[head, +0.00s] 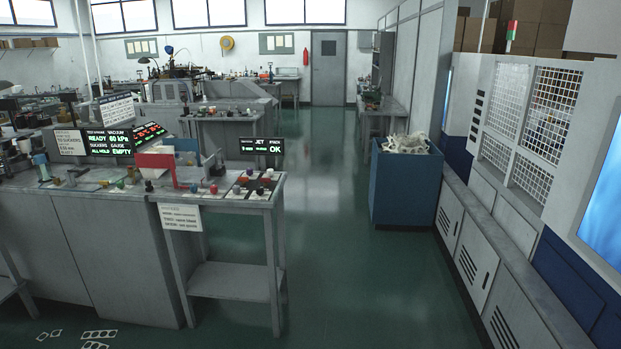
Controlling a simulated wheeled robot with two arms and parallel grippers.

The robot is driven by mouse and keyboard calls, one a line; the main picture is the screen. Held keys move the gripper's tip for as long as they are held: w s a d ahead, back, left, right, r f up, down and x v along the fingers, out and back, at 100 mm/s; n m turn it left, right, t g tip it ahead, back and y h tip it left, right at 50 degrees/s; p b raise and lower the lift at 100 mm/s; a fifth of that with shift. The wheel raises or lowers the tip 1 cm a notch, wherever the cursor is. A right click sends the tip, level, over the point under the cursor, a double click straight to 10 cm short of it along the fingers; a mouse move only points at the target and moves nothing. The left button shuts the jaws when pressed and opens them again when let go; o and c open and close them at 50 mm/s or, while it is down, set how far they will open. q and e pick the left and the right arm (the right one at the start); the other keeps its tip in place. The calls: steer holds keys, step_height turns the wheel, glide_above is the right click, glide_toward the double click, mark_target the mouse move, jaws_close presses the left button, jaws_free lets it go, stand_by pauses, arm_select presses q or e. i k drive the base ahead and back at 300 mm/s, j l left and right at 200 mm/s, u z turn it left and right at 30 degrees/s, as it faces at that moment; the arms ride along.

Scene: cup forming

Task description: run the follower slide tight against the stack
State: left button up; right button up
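I cannot pick out a follower slide or a cup stack for sure in the head view. A small black display (261,146) reads "JET", what looks like "STACK", and "OK" in green. A larger display (122,139) behind the bench reads "READY" and "EMPTY" among other words. A red panel (155,161) and small fittings with red and black knobs (213,188) sit on the bench top. Neither of my grippers is in view.
A blue bin (405,185) heaped with pale scrap stands right of the centre aisle. A grey machine (500,190) with mesh windows lines the right side. The green floor (335,260) between bench and machine is clear. Flat white pieces (98,334) lie at lower left.

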mark_target(211, 168)
steer(key=i+j, duration=0.1)
steer(key=i, duration=1.55)
steer(key=i+j, duration=1)
steer(key=j, duration=0.25)
steer(key=i+j, duration=0.5)
steer(key=j+u, duration=0.05)
steer(key=j, duration=0.05)
